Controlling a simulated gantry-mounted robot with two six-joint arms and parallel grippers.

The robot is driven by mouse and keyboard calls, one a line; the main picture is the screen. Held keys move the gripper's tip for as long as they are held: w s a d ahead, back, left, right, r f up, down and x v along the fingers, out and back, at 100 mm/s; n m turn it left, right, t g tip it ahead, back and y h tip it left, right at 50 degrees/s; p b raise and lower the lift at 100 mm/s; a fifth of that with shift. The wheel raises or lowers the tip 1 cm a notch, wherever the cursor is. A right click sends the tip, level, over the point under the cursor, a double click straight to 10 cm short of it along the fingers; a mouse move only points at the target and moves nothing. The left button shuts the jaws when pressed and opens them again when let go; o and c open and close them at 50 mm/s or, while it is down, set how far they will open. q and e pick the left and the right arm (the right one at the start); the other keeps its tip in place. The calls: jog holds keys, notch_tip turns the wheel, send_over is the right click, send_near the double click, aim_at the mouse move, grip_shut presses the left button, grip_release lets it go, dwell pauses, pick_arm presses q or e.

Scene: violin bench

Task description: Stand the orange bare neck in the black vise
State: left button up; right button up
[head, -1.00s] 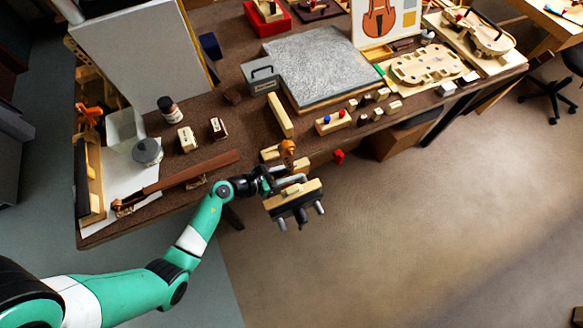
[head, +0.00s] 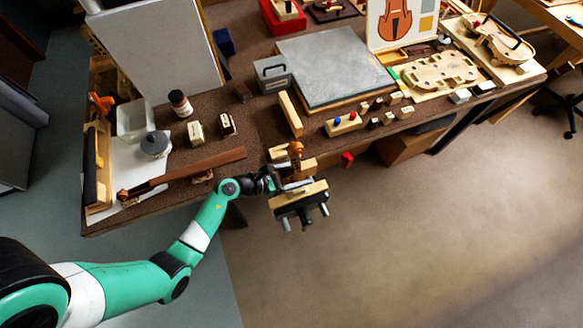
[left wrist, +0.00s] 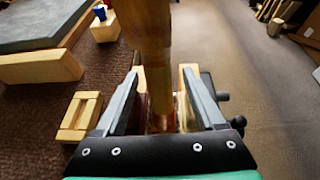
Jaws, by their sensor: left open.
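The orange bare neck (head: 296,151) stands upright at the bench's front edge, its scroll on top. In the left wrist view the neck (left wrist: 148,45) runs down between my fingers. The black vise (head: 305,214) with pale wooden jaws (head: 299,194) is at the front edge. The neck's foot is down by the vise jaws; my gripper hides how deep it sits. My left gripper (head: 276,184) is open, its fingers (left wrist: 160,100) on either side of the neck with gaps showing. My right gripper is not in view.
A pale wooden bar (head: 290,113) and a block with blue and red pegs (head: 343,124) lie behind the vise. Open floor (head: 420,230) is at the front right.

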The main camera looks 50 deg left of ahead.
pick_arm(q)
jog(key=p+v, duration=0.3)
jog(key=v, duration=0.8)
jog(key=shift+s+r, duration=0.15)
jog(key=shift+r, duration=0.05)
